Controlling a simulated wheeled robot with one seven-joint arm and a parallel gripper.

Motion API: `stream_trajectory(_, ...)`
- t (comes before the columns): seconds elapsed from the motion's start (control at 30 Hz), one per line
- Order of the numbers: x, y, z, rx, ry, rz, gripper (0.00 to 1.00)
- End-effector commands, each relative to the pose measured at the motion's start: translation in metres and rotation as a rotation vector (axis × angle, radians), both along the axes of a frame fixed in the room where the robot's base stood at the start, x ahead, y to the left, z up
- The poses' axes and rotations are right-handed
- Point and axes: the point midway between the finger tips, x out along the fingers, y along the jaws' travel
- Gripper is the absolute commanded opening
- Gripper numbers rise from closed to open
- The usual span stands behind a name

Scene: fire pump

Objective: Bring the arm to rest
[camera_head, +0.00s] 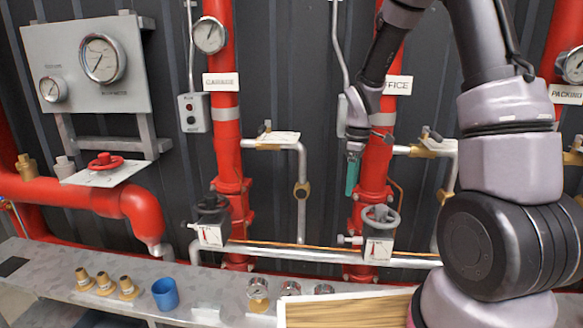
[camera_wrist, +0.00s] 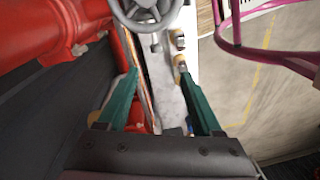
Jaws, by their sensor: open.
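My gripper (camera_head: 353,174) hangs in front of the red riser pipe (camera_head: 376,160) with the OFFICE sign (camera_head: 398,85). Its green fingers point downward, above the grey handwheel (camera_head: 381,217) on that pipe. In the wrist view my gripper (camera_wrist: 159,73) is open, its two green fingers apart with nothing held between them. A grey handwheel (camera_wrist: 145,14) shows beyond the fingertips at the top of that view. My arm is raised and bent, coming down from the top right in the head view.
A metal bench (camera_head: 50,270) runs along the front with several brass fittings, a blue cup (camera_head: 165,294) and small gauges (camera_head: 258,290). The GARAGE riser (camera_head: 228,150) stands left. A pink tubular frame (camera_wrist: 265,45) is right in the wrist view.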

Motion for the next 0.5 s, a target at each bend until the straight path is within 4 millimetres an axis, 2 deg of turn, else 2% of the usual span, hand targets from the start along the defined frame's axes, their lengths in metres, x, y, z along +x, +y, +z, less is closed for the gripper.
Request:
stream_trajectory(0.03, -0.004, -0.003, 0.028, 0.003, -0.042, -0.08, 0.67)
stream_trajectory(0.2, -0.025, -0.012, 0.099, 0.033, -0.145, -0.362, 0.67)
stream_trajectory(0.37, -0.055, -0.019, 0.156, 0.093, -0.229, -0.623, 0.67)
stream_trajectory(0.5, -0.087, -0.024, 0.197, 0.169, -0.293, -0.845, 0.67)
